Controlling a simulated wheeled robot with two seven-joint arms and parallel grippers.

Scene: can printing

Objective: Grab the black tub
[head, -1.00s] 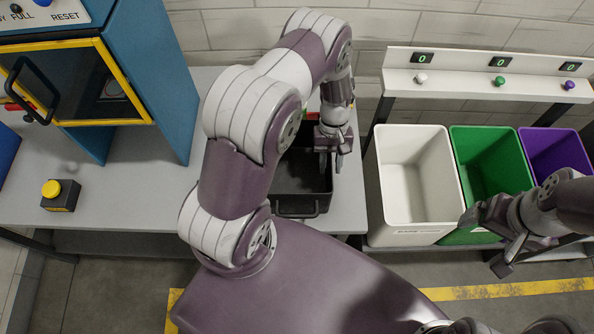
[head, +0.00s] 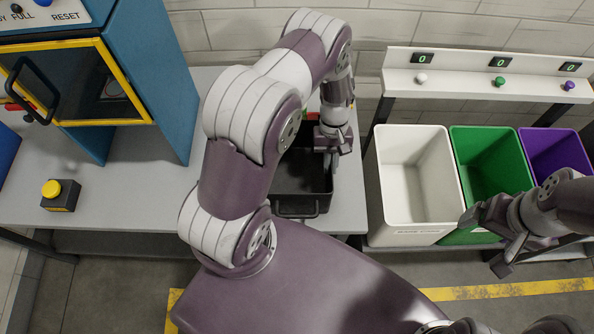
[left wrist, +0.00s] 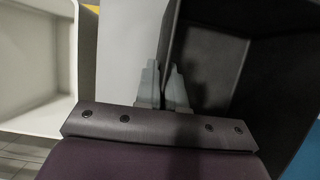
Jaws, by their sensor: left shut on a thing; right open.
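The black tub (head: 300,184) stands on the grey table, partly hidden behind my left arm. Its front handle faces me. My left gripper (head: 331,160) is at the tub's right wall and is shut on that wall. In the left wrist view, the fingers (left wrist: 163,80) are close together at the edge of the black tub (left wrist: 207,55), whose dark inside opens to the right. My right gripper (head: 490,238) is open and empty, in front of the green bin.
A white bin (head: 380,210), a green bin (head: 465,185) and a purple bin (head: 553,148) stand right of the table (head: 130,205). A blue machine (head: 165,70) with a yellow-framed door and a black box with a yellow button (head: 51,188) are at the left.

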